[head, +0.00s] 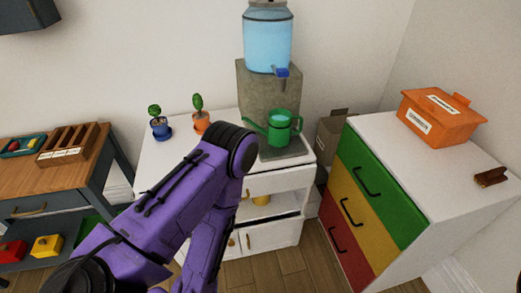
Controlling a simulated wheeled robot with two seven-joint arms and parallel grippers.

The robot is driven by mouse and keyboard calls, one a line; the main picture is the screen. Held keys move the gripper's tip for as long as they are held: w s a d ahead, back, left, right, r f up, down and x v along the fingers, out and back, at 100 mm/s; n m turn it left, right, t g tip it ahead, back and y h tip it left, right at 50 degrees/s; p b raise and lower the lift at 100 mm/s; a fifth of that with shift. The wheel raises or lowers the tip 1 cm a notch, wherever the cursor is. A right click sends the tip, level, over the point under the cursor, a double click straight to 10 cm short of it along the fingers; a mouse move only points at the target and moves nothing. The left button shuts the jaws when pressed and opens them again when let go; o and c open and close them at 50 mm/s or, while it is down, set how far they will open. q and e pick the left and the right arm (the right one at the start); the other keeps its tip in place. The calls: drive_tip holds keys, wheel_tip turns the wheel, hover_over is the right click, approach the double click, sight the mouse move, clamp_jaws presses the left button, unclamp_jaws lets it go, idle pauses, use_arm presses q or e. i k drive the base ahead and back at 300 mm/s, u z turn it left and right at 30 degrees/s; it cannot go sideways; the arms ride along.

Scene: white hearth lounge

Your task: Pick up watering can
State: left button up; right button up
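A green watering can (284,130) stands upright on a grey slab (297,153) at the right end of a white cabinet. Its spout points left and its handle is on the right. It sits below and in front of the blue tap (281,72) of a water dispenser (268,38). My purple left arm bends in front of the cabinet, its elbow just left of the can and apart from it. Neither my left gripper nor my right gripper shows in the head view.
Two small potted plants, one in a blue pot (161,131) and one in an orange pot (202,123), stand on the cabinet. A colourful drawer unit (375,190) with an orange box (437,118) stands right. A wooden-topped bench (87,169) stands left.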

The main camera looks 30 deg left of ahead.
sight(272, 127)
drive_tip(key=k, duration=0.3)
drive_tip(key=u, duration=1.1)
